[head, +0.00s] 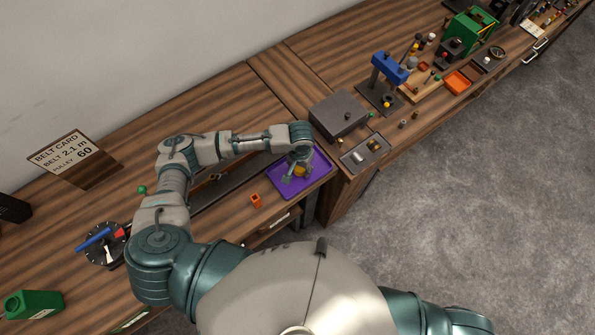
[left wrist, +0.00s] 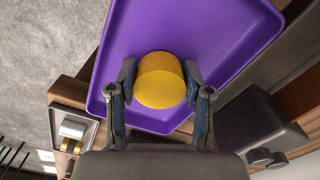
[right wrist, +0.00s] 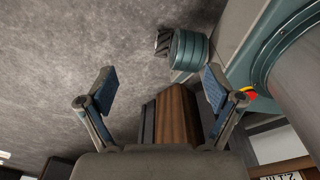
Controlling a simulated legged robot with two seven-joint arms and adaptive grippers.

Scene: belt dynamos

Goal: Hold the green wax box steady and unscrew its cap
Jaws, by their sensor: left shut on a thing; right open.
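A green box (head: 34,304) with a pale label lies at the lower left of the head view; it looks like the wax box. Its cap is too small to make out clearly. My left gripper (head: 297,173) is far from it, over the purple tray. In the left wrist view, my left gripper (left wrist: 160,82) is shut on a yellow cylinder (left wrist: 161,80), one finger on each side. The cylinder is at the tray; I cannot tell whether it touches the tray floor. My right gripper (right wrist: 160,82) is open and empty, above the grey floor and a wooden edge.
The purple tray (head: 318,177) sits on the bench. An orange block (head: 256,200), a round dark dial (head: 105,247) and a belt card (head: 62,150) lie further left. A grey box (head: 338,114) and a grey tray (head: 365,153) stand to the right.

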